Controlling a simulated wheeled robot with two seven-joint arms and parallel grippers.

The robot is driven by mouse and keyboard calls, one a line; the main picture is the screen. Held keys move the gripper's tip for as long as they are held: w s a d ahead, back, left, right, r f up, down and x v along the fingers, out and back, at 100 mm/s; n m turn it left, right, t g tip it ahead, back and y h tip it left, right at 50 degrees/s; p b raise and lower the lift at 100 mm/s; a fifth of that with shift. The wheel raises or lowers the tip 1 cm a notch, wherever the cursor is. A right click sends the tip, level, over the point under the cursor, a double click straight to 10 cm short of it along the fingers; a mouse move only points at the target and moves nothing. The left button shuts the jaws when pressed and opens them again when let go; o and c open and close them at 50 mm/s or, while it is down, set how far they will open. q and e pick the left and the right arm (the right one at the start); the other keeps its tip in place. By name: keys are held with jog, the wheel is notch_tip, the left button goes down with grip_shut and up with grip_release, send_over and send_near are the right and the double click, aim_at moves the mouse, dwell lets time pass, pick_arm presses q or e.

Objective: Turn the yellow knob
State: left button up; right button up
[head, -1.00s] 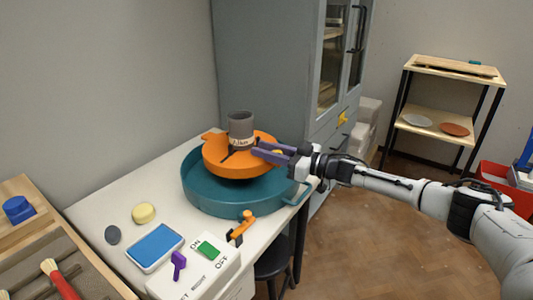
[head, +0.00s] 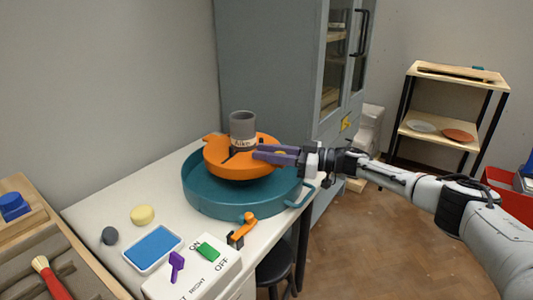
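My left gripper is not in view.
A grey labelled cup (head: 242,125) stands on the wheel head, inside a teal basin (head: 205,203). An orange lever (head: 242,229), a switch box (head: 203,268) and a blue-topped tray (head: 153,247) are in front. A grey cabinet (head: 270,80) stands behind.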

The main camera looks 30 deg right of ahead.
jog(key=o, duration=0.4)
jog(key=v, duration=1)
jog(key=shift+s+p, duration=0.1)
jog(key=shift+p, duration=0.2)
